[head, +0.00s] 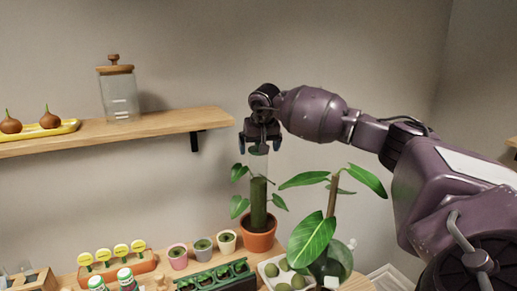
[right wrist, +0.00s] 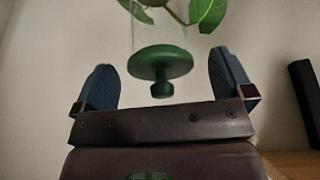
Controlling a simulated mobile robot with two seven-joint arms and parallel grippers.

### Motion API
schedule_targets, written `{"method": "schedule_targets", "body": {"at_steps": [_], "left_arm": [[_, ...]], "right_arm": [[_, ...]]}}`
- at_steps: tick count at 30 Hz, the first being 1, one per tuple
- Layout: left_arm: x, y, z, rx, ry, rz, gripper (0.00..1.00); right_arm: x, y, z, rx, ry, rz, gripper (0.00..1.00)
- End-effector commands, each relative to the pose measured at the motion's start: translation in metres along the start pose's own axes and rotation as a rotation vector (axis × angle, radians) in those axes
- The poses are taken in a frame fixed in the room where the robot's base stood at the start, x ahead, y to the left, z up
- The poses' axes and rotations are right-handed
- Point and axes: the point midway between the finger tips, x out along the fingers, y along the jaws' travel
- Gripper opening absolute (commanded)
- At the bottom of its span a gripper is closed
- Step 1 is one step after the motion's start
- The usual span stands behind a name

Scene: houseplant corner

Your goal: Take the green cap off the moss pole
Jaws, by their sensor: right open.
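The moss pole (head: 258,203) is a dark green column upright in a terracotta pot (head: 258,241), with leaves around it. A clear tube (right wrist: 150,28) rises above it, and the green cap (head: 259,150) sits on the tube's top end. In the right wrist view the cap (right wrist: 160,62) is a flat disc with a small knob. My right gripper (head: 260,146) is open and points down over the cap. Its two blue-grey fingers stand on either side of the cap, apart from it. My left gripper is in neither view.
A wooden wall shelf (head: 160,124) at left holds a glass jar (head: 119,92) and a yellow tray (head: 50,130). Its bracket is near my gripper. Below are small pots (head: 203,248), a seedling tray (head: 220,276), a leafy plant (head: 313,238) and a white dish (head: 270,282).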

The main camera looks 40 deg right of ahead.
Motion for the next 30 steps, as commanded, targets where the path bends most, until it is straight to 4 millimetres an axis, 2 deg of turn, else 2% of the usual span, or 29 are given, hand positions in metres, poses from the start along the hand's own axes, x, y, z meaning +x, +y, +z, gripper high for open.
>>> {"method": "schedule_targets", "body": {"at_steps": [6,16,26,30], "left_arm": [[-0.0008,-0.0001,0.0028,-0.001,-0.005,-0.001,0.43],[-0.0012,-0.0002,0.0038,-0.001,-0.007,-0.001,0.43],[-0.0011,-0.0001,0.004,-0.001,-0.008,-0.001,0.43],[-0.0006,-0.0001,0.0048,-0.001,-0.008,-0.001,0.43]], "right_arm": [[0.0006,0.0002,-0.0002,0.0,0.001,0.0,0.97],[0.0002,0.0002,-0.0003,0.0,0.001,0.0,0.47],[-0.0008,0.0002,-0.0007,0.0,0.002,0.0,0.45],[-0.0087,0.0002,-0.0045,0.001,0.004,0.0,0.45]]}}
